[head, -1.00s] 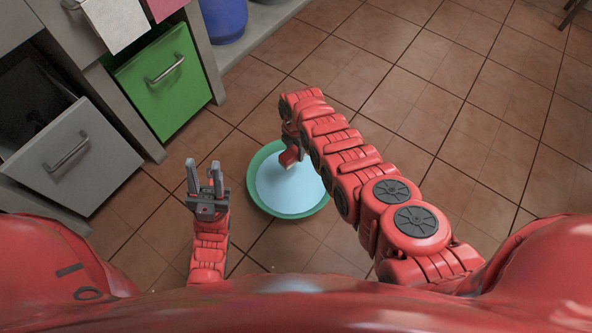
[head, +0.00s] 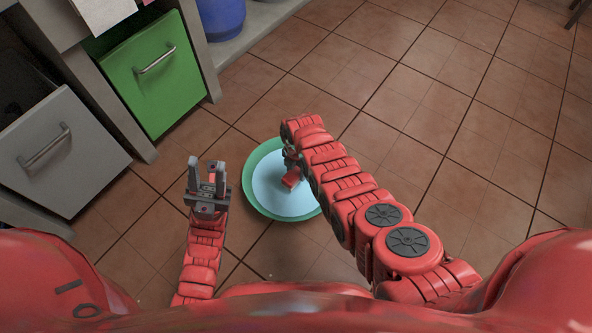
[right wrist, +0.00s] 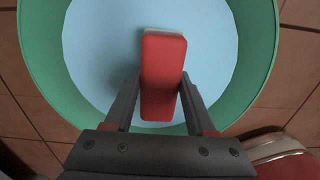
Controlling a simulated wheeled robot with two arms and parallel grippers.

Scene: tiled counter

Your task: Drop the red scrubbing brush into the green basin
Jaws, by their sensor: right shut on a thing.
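The green basin (head: 251,189) stands on the tiled floor, with a light blue inside. It also shows in the right wrist view (right wrist: 262,45), where its rim surrounds the brush. The red scrubbing brush (right wrist: 163,75) is between the fingers of my right gripper (right wrist: 160,105), which is shut on it. In the head view the brush (head: 291,178) appears over the basin's blue inside; its exact height above the bottom is hard to tell. My left gripper (head: 208,172) is open and empty, left of the basin.
A green drawer front (head: 150,75) and an open grey drawer (head: 60,145) stand at the left. A blue container (head: 222,18) sits on a low ledge at the top. The tiled floor right of the basin is clear.

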